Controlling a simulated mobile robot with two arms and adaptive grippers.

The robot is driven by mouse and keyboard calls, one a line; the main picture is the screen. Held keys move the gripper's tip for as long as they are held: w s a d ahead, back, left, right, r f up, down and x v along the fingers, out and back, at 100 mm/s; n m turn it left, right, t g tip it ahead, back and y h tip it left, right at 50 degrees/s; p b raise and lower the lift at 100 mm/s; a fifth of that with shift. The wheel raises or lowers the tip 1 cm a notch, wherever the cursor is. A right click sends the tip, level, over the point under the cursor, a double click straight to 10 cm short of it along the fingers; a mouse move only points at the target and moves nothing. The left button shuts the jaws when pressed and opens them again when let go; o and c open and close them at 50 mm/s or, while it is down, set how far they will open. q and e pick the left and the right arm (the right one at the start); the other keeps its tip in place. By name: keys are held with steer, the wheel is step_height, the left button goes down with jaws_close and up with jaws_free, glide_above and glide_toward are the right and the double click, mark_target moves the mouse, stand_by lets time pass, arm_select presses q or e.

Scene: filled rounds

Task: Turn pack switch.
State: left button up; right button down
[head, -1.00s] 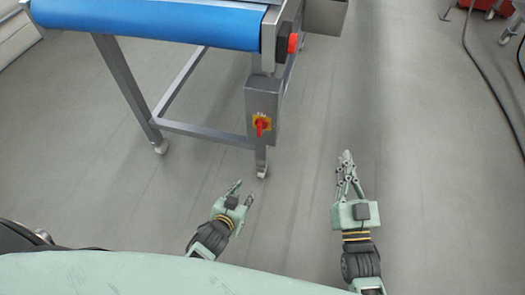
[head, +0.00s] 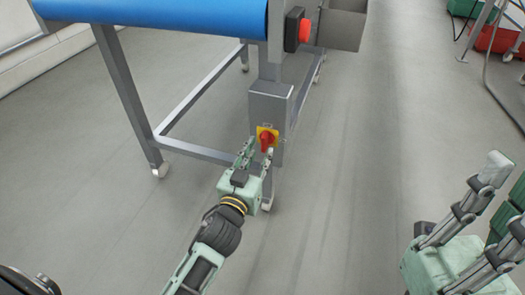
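The pack switch (head: 266,139) is a red rotary knob on a yellow plate. It sits on the front of a grey metal box (head: 270,104) on the conveyor's leg. My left gripper (head: 259,151) is at the switch, just below and in front of the knob. Its two fingers are apart, pointing up toward the yellow plate, with the knob near their tips. I cannot tell whether they touch it. My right gripper (head: 506,184) is large and close at the lower right, fingers spread and empty, far from the switch.
The blue conveyor belt (head: 160,14) is on a metal frame above and left. A red button (head: 305,31) is above the box, beside a metal tray (head: 342,25). Red and green crates and a cable are at upper right. The floor between is clear.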

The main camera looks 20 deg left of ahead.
arm_select(q)
steer(key=shift+w, duration=1.45)
steer(key=shift+c, duration=0.5)
jaws_close()
